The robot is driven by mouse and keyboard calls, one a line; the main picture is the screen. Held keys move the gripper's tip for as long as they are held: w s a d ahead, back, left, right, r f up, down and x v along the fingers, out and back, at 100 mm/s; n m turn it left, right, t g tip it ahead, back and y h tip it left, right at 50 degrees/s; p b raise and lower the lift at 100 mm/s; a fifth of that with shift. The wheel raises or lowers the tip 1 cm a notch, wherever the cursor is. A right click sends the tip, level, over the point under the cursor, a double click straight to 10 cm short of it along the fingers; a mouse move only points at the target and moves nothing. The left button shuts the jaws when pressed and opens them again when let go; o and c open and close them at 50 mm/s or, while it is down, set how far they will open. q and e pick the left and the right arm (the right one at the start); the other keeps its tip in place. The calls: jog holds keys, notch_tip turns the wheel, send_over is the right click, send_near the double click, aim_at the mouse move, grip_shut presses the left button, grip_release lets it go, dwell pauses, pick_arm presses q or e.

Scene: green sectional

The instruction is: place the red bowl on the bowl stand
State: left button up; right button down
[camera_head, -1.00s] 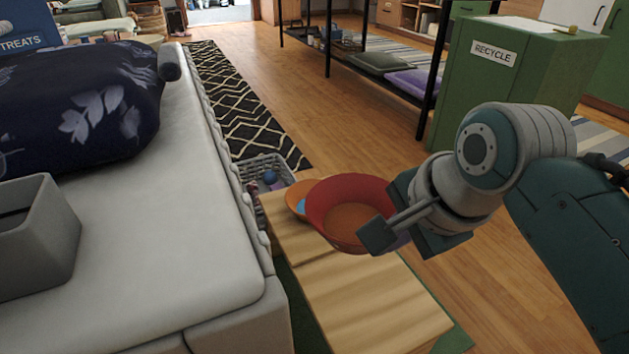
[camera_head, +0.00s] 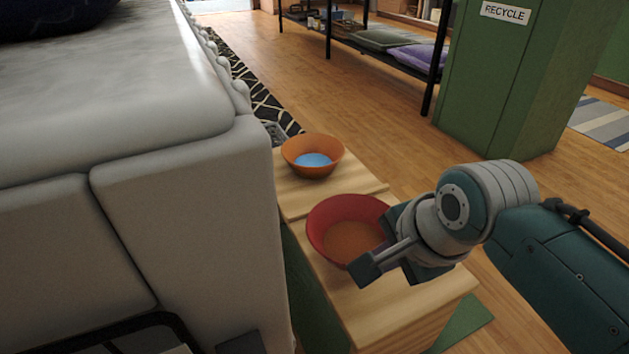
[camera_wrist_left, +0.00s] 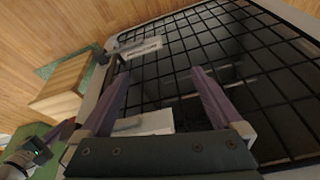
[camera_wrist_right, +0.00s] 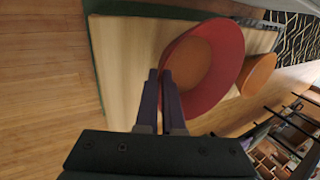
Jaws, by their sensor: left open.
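The red bowl (camera_head: 345,238) is over the near section of the wooden bowl stand (camera_head: 400,310); I cannot tell whether it touches the top. The right gripper (camera_head: 378,258) is shut on the bowl's near right rim. In the right wrist view the fingers (camera_wrist_right: 162,85) meet at the rim of the red bowl (camera_wrist_right: 218,60), which is tilted in that picture. An orange bowl (camera_head: 313,144) with blue inside sits on the far section of the stand. The left gripper (camera_wrist_left: 163,90) is open and empty above a black wire grid; the stand's end (camera_wrist_left: 65,85) shows beyond it.
A grey-white sofa (camera_head: 190,230) stands close along the left of the stand. The black wire grid (camera_wrist_left: 200,50) lies below my left gripper. A green recycle cabinet (camera_head: 520,90) stands at the back right. Wooden floor right of the stand is clear.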

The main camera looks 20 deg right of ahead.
notch_tip(320, 180, down, 4)
jog(key=b, duration=0.3)
jog(key=shift+f, duration=0.1)
jog(key=shift+r, duration=0.2)
jog(key=shift+f, duration=0.1)
jog(key=c, duration=1.5)
grip_release()
jog(key=shift+f, duration=0.1)
jog(key=o, duration=0.5)
jog(key=shift+c, duration=0.2)
